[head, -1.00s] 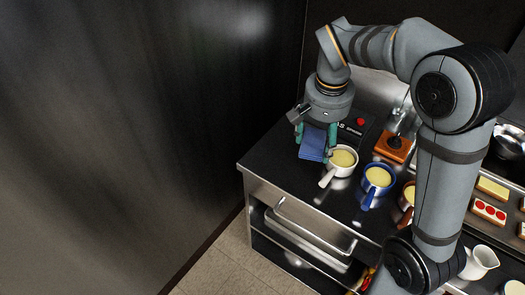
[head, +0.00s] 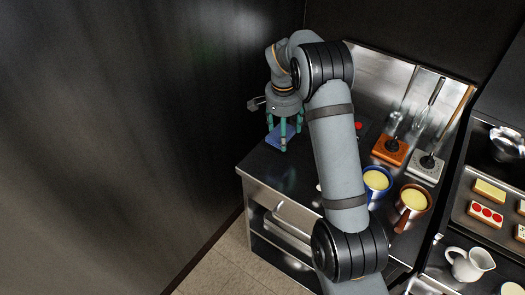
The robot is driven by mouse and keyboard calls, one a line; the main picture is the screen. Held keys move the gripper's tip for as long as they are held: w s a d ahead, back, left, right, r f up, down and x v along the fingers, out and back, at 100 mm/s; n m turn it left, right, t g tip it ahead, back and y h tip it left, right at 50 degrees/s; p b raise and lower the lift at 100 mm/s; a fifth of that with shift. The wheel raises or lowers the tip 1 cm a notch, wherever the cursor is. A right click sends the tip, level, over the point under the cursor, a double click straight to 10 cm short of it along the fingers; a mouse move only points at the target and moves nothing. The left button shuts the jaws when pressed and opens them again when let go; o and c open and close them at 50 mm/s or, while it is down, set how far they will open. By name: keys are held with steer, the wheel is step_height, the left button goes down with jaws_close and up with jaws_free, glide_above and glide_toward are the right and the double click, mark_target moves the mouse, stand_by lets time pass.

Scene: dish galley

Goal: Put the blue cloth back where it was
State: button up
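The blue cloth (head: 275,141) is at the back left of the dark counter, close to the dark wall. It looks flat and low, at or just above the counter top; I cannot tell which. My gripper (head: 284,132) points down right over it, with its teal fingers at the cloth and covering part of it. The view is too small to show whether the fingers pinch the cloth or stand open around it.
A blue mug (head: 377,181) and a brown mug (head: 412,200) with pale yellow contents stand right of my arm. My arm hides most of a white mug. An orange-based stand (head: 389,150) and a grey-based stand (head: 426,167) are behind. The counter's front left is clear.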

steer(key=p, duration=0.2)
glide_above(264, 158)
steer(key=f, duration=0.4)
steer(key=shift+s+a, duration=0.15)
steer(key=shift+s, duration=0.15)
step_height(264, 158, down, 4)
steer(key=shift+r+p, duration=0.1)
steer(key=shift+p, duration=0.9)
steer(key=shift+f, duration=0.2)
steer(key=shift+f+b, duration=0.1)
steer(key=shift+b, duration=0.25)
steer(key=o, duration=1)
steer(key=shift+o, duration=0.2)
